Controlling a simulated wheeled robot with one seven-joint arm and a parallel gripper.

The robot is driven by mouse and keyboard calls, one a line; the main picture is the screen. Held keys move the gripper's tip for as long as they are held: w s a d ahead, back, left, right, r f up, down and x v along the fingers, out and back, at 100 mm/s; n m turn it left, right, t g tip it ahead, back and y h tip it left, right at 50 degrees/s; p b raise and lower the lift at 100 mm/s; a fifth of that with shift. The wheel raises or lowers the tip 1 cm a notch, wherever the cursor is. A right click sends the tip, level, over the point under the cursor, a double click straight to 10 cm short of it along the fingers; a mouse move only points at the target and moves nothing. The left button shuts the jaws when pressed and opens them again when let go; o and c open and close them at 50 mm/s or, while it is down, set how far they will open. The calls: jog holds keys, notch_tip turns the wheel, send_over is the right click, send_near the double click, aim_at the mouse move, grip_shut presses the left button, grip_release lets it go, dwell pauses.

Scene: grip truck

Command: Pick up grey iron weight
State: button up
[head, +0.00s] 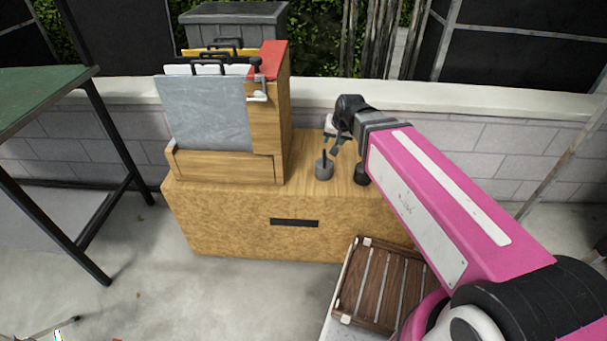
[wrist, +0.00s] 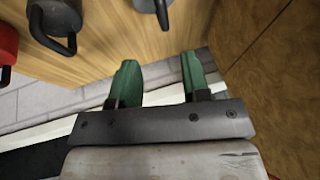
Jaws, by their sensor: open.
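The grey iron weight (head: 323,170) stands upright on the wooden cabinet top, with a thin dark handle. In the wrist view, the grey weight (wrist: 147,5) is cut off by the top edge. My gripper (head: 337,146) is open and empty, above and slightly beyond the grey weight in the head view. In the wrist view its two green fingers (wrist: 160,75) are spread apart, with only bare wood and the wall edge between them.
A black weight (head: 361,174) stands right of the grey one, partly behind my arm. A red weight (wrist: 7,45) shows at the wrist view's left edge. A tall wooden holder with grey boards (head: 205,112) stands left on the cabinet (head: 230,225). A slatted crate (head: 375,285) is in front.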

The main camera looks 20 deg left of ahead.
aim_at(325, 152)
jog(key=x, duration=1.1)
jog(key=shift+s+a, duration=0.2)
jog(key=shift+a, duration=0.05)
grip_shut()
jog(key=shift+r, duration=0.1)
dwell(1.1)
